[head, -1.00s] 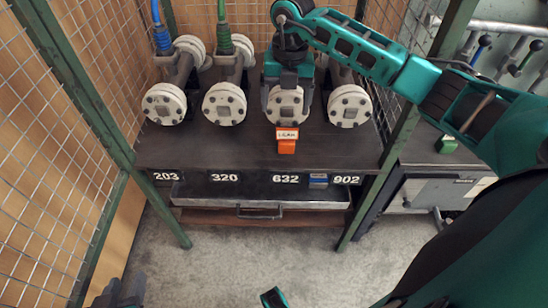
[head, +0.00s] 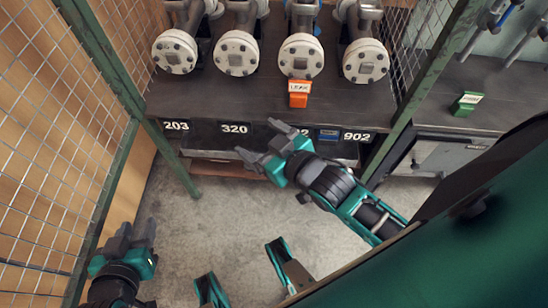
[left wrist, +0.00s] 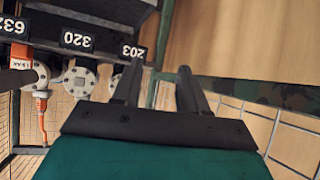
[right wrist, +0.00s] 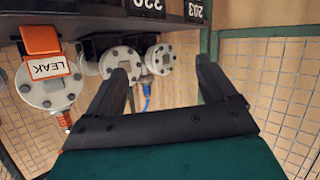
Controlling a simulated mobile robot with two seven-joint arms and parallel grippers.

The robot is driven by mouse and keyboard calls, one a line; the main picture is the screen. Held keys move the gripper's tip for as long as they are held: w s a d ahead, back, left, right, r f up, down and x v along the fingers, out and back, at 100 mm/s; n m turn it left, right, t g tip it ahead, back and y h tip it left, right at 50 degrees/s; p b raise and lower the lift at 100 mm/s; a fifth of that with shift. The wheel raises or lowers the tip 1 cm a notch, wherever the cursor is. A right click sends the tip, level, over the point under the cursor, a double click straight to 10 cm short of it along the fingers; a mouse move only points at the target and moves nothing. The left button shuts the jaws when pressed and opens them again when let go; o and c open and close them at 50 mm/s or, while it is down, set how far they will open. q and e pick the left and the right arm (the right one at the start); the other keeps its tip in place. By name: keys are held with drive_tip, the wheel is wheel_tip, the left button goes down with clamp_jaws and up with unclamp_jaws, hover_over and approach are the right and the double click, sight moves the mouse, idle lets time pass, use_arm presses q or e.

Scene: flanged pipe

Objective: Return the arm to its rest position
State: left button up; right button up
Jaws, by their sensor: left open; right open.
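My right gripper (head: 258,142) is open and empty, in front of the bench edge in the head view. It covers part of the number labels there. My left gripper (head: 139,230) is open and empty at the lower left, over the floor. Both pairs of fingers also show spread with nothing between them in the left wrist view (left wrist: 159,76) and the right wrist view (right wrist: 160,68). An orange block with a LEAK label (head: 299,94) stands before the third flanged pipe (head: 301,56). It also shows upside down in the right wrist view (right wrist: 42,42).
Several flanged pipes stand in a row on the dark bench (head: 220,98). A green post (head: 102,60) and wire mesh (head: 45,150) bound the left side. A green tagged block (head: 466,104) sits on the right-hand bench. The grey floor (head: 205,225) between the grippers is clear.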

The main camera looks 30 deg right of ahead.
drive_tip(key=s+f+m+g, duration=0.1)
drive_tip(key=s+f+g, duration=0.1)
drive_tip(key=s+f, duration=0.2)
drive_tip(key=shift+s+d+f+m+g+h, duration=0.2)
drive_tip(key=shift+s+m+g+h, duration=0.1)
drive_tip(key=shift+s+g, duration=0.15)
